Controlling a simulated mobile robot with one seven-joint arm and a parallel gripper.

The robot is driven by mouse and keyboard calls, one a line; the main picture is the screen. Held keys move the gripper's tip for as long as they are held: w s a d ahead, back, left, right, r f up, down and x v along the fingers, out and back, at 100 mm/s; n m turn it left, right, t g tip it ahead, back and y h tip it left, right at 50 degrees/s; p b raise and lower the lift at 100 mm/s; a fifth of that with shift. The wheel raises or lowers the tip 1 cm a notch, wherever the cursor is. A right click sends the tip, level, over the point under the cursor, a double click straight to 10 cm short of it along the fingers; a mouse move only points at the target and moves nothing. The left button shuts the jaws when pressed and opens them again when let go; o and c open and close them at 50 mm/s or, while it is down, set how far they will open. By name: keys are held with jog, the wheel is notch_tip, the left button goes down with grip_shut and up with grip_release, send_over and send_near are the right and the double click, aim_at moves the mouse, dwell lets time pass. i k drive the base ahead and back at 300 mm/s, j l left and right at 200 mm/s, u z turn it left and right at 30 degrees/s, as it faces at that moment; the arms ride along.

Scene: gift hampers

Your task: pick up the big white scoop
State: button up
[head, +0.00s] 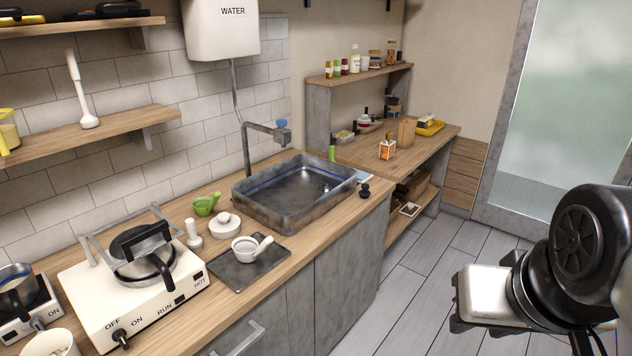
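A white bowl-shaped piece with a short thick handle (246,246) sits on a dark flat tray (233,273) on the counter; it looks like a white scoop, its handle pointing up and right. A long-handled white utensil (77,85) stands on the lower wall shelf, leaning on the tiles; I cannot tell for certain which is the big white scoop. My gripper (462,305) is at the right edge of the view, over the floor and far from both. Its fingers are seen poorly, and nothing clearly shows between them.
A green scoop-like cup (205,205), a round white lidded piece (224,225) and a white knobbed tool (193,234) stand near the tray. The floor (410,285) before the counter is clear.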

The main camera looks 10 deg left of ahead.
aim_at(246, 249)
jog(key=u, duration=1.2)
jog(key=i+l+u, duration=0.55)
jog(key=i+l, duration=0.3)
jog(key=i+l+u, duration=0.3)
jog(key=l, duration=0.4)
